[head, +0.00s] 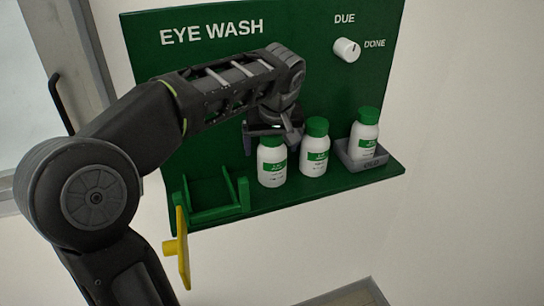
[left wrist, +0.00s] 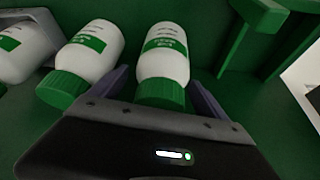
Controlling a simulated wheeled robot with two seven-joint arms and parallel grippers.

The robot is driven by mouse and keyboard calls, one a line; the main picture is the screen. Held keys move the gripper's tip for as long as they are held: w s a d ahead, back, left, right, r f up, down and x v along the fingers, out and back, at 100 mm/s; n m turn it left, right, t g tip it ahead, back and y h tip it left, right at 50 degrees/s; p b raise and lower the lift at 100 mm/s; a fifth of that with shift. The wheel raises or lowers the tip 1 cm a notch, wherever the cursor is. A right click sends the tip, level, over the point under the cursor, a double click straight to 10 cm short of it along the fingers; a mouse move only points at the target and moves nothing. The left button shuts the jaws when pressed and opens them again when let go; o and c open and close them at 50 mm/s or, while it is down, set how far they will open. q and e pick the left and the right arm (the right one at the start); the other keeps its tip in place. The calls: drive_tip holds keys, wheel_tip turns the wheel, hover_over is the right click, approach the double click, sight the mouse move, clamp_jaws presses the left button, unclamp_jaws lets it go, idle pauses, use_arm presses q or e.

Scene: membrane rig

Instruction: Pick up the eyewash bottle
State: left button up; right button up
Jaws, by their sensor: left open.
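Three white eyewash bottles with green caps and green labels stand upright on the green shelf. The left bottle (head: 272,166) is nearest my left gripper (head: 269,138); the middle bottle (head: 314,157) stands beside it, and the right bottle (head: 365,132) sits in a grey holder. In the left wrist view the left bottle (left wrist: 163,62) lies between the two open fingers of my left gripper (left wrist: 160,85), with one finger on each side. Contact cannot be told. The middle bottle (left wrist: 95,50) is just outside one finger. My right gripper is not in view.
The grey holder (head: 372,162) is at the shelf's right end. An empty green cradle (head: 215,211) with a yellow flap (head: 183,250) is at the left end. A white DUE/DONE knob (head: 346,50) is on the green backboard (head: 215,60). The shelf (head: 330,190) has a clear front strip.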

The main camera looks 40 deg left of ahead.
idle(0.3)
use_arm(q)
drive_tip(key=c, duration=1.8)
